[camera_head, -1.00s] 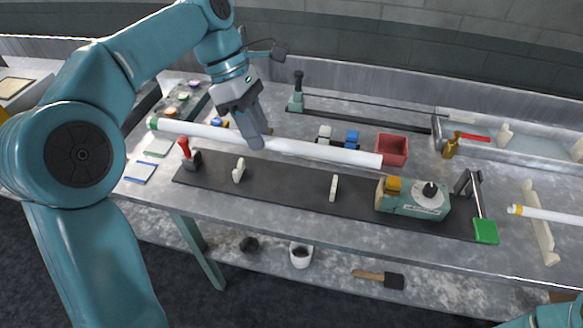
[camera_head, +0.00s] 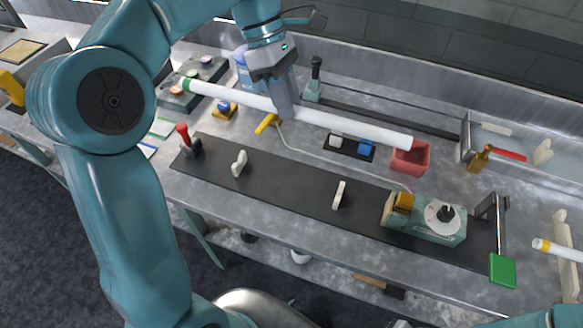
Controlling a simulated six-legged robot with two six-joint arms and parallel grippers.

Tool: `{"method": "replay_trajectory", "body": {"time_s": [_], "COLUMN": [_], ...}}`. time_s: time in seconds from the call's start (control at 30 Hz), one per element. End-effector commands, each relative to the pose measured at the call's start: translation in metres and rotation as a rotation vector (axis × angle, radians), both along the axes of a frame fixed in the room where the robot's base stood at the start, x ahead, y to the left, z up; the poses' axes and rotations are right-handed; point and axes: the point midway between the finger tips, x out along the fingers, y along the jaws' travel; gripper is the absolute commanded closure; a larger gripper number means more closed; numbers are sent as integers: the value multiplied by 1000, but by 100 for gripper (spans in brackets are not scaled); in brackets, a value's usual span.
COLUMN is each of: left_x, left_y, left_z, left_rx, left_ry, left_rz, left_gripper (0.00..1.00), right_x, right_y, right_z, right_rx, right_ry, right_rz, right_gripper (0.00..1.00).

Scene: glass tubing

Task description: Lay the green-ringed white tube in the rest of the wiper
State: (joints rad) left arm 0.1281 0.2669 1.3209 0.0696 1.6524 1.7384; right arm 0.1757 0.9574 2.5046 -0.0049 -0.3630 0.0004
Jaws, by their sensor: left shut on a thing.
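The white tube (camera_head: 350,128) with a green ring at its left end hangs above the bench, sloping down to the right in the picture. My left gripper (camera_head: 284,114) is shut on it near its middle. Below and in front lies a long dark base (camera_head: 285,188) with two pale upright rests (camera_head: 239,164) and (camera_head: 339,195). A teal unit (camera_head: 425,217) with a yellow block and black knob sits at its right end. I cannot tell for certain which fixture is the wiper. The tube is apart from these rests. My right gripper is out of view.
A red-handled clamp (camera_head: 186,138) stands at the base's left end. A red bin (camera_head: 411,158) and a small dark tray (camera_head: 351,147) lie behind. A green pad (camera_head: 502,270) is at the right.

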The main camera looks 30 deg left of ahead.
Motion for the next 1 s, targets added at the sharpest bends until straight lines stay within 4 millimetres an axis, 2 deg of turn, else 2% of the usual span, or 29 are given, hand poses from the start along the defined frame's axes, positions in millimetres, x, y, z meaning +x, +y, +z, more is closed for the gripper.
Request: {"method": "replay_trajectory", "body": {"time_s": [0.3,0.43,0.53,0.7,0.9,1.0], "left_x": [-7,-6,-6,-4,-3,-2], "left_y": [-1,-2,-2,-2,-2,-2], "left_z": [-90,-123,-141,-156,-188,-193], "left_rx": [-1,-1,-1,0,-1,0], "left_ry": [7,6,5,2,4,2], "left_rz": [-1,-2,-1,-2,-2,-2], "left_gripper": [100,100,100,100,100,100], "right_x": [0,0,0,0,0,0], "right_y": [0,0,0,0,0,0], "right_z": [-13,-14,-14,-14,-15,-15], "right_rx": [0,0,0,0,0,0], "right_ry": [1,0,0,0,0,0], "right_rz": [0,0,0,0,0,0], "right_gripper": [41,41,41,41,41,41]}}
